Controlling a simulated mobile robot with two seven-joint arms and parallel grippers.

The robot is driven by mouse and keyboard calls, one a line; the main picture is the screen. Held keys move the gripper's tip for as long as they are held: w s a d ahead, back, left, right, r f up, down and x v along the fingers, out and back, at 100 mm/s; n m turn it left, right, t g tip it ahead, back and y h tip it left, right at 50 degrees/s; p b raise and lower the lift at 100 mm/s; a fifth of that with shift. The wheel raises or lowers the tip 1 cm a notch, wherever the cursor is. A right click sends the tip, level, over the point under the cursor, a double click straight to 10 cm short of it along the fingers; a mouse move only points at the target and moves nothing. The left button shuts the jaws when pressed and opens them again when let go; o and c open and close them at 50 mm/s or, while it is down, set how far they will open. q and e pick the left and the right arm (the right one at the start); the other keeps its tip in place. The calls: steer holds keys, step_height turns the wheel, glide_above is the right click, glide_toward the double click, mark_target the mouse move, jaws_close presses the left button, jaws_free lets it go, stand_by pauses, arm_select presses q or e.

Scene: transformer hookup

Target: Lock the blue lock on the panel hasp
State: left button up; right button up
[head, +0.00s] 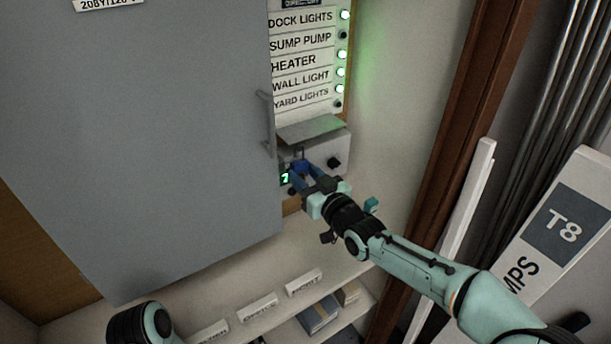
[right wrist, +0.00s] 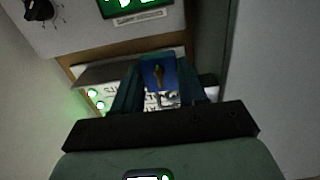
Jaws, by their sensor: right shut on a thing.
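The blue lock (head: 301,168) is between the fingers of my right gripper (head: 306,174), at the right edge of the grey panel door (head: 150,130). A grey shackle seems to stand up from it. My left gripper is out of view.
A grey box (head: 336,148) with a black knob and green display sits just behind the lock. The door handle (head: 266,124) is close above. Labelled switches with green lights (head: 302,60) are higher up. A shelf with small boxes (head: 318,313) is below.

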steer(key=shift+f+b, duration=0.5)
steer(key=shift+f, duration=0.1)
steer(key=o, duration=1.3)
steer(key=shift+c, duration=0.2)
steer(key=shift+b+v, duration=1.25)
steer(key=shift+v, duration=1.3)
steer(key=shift+f, duration=0.1)
